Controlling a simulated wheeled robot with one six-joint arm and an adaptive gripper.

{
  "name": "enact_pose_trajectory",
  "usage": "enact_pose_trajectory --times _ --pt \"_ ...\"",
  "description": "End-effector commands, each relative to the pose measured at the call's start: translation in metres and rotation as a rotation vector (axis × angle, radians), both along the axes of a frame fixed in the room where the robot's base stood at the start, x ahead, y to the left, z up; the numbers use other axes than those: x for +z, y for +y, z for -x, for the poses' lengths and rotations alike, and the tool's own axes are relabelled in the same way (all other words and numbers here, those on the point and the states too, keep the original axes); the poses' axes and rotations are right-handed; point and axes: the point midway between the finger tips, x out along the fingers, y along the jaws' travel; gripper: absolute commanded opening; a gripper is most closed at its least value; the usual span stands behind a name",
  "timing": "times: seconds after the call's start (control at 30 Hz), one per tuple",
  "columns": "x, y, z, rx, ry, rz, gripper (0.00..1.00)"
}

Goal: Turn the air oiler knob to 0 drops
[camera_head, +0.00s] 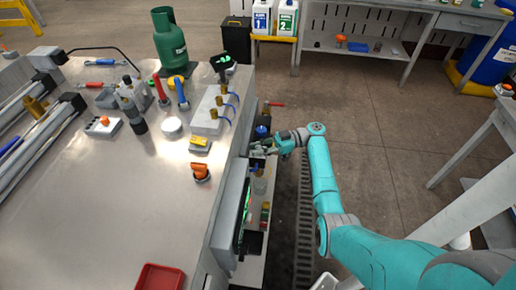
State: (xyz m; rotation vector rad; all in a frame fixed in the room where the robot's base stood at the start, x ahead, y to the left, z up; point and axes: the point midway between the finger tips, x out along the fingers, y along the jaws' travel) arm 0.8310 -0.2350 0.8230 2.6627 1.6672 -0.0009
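My gripper (266,146) is at the right side of the metal machine table (115,215), low beside its edge, with my arm reaching in from the right. Small air-unit parts sit on a ledge along this side. A dark part with a blue top (262,131) is just above my gripper in the picture. A clear, bowl-like part (260,185) is just below it. The oiler knob cannot be made out for sure; it is small and may be behind my gripper. The fingertips are too small and partly covered to show whether they are open or touching anything.
The floor (385,130) to the right is open.

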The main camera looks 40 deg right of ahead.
Motion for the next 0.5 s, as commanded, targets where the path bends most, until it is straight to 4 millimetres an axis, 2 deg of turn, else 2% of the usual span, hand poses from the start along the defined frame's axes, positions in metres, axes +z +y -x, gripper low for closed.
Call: enact_pose_trajectory --times 0.33,0.5 --pt "0.0 -0.001 0.0 0.0 0.0 0.0 0.33" --pt "0.001 -0.016 0.007 -0.001 0.0 0.0 0.33"
